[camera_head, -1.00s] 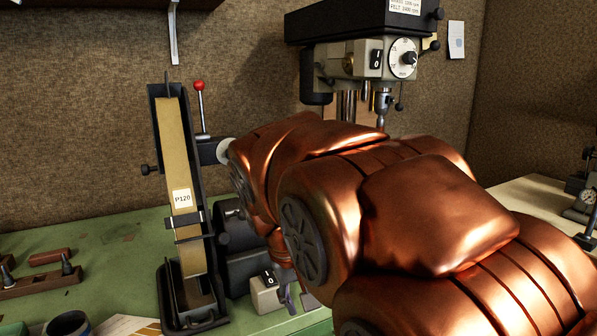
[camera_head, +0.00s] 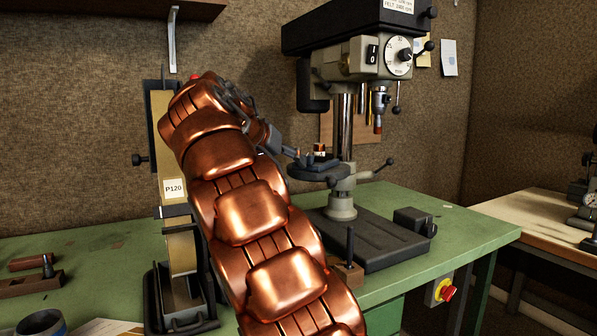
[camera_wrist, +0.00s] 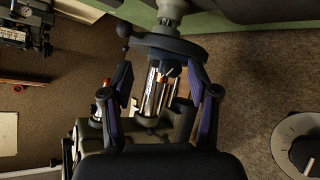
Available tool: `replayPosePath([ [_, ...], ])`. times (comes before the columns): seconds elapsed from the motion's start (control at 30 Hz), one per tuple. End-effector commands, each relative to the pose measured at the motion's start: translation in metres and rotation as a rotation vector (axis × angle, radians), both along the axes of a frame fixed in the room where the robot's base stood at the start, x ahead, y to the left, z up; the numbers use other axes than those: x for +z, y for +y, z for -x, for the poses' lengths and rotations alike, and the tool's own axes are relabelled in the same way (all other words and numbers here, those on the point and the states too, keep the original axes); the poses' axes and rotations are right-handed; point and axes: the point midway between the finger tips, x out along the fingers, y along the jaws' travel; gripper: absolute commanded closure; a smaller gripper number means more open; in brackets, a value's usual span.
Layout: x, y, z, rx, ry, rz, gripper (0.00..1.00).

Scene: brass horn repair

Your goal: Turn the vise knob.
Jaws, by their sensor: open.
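The drill press (camera_head: 365,65) stands on the bench, with a round dark work table (camera_head: 322,172) on its column. Dark fittings with a small red-and-white piece (camera_head: 319,149) sit on this table. I cannot clearly pick out the vise knob; my gripper may hide it. My gripper (camera_head: 292,154) is at the left edge of the work table, partly covered by my copper arm. In the wrist view my gripper (camera_wrist: 161,66) has its two fingers wide apart. The work table (camera_wrist: 185,47) and bright metal rods show beyond and between them, inverted. I cannot tell whether anything touches the fingers.
A belt sander (camera_head: 174,240) stands left, close beside my arm. A ball-ended lever (camera_head: 380,167) sticks out right of the press column. A black block (camera_head: 414,221) lies by the press base. The green bench (camera_head: 455,222) is clear at right.

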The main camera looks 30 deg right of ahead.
Motion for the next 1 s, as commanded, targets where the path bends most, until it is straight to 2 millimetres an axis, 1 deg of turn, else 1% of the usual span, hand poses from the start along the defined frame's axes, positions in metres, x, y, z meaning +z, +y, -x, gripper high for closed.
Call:
replayPosePath([
  [0.03, -0.003, -0.002, -0.008, -0.014, -0.037, 0.01, 0.4],
  [0.2, 0.008, -0.005, -0.026, -0.064, -0.181, 0.038, 0.4],
  [0.3, 0.01, -0.006, -0.033, -0.092, -0.257, 0.041, 0.4],
  [0.5, 0.013, -0.01, -0.037, -0.132, -0.369, 0.036, 0.4],
  [0.77, 0.015, -0.014, -0.038, -0.147, -0.411, 0.033, 0.4],
  [0.87, 0.012, -0.019, -0.041, -0.148, -0.409, 0.033, 0.4],
  [1.0, 0.005, -0.032, -0.047, -0.148, -0.408, 0.032, 0.4],
])
